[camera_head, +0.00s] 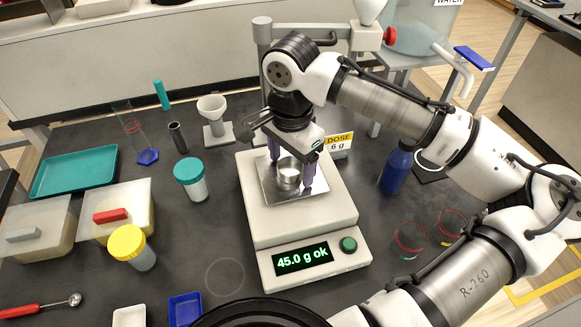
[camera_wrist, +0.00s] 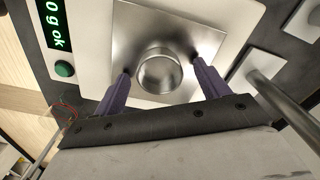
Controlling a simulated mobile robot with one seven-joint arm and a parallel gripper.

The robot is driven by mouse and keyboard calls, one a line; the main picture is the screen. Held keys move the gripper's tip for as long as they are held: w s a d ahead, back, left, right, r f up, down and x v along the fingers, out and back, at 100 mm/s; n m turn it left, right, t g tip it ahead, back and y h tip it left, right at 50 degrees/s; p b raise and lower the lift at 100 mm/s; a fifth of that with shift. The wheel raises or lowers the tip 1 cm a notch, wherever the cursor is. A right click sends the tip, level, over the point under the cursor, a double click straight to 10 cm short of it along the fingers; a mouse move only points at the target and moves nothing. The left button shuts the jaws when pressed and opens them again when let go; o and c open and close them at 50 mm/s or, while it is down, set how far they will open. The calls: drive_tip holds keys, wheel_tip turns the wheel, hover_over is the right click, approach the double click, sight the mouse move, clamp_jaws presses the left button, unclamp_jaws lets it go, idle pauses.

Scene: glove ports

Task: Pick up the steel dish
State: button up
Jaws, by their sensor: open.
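The steel dish (camera_head: 288,176) is a small round metal cup. It stands upright on the square metal pan (camera_head: 261,191) of the balance, whose display reads "45.0 g ok". My gripper (camera_head: 291,172) is over the pan, with its two purple fingers apart and the dish between them in the picture. In the wrist view the dish (camera_wrist: 158,71) lies between and slightly beyond the fingertips of my gripper (camera_wrist: 160,67), with a visible gap on each side. I cannot tell the exact height of the fingertips against the dish rim.
The balance body (camera_head: 305,225) stands on the dark bench. A teal-lidded jar (camera_head: 191,179) is to its left, and a blue bottle (camera_head: 396,169) to its right. A stand with a "DOSE 6 g" sign (camera_head: 339,142) rises close behind.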

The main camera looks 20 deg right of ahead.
sight(291, 171)
drive_tip(key=shift+c, duration=0.2)
drive_tip(key=c, duration=1)
wheel_tip(291, 171, up, 20)
drive_tip(key=b, duration=0.2)
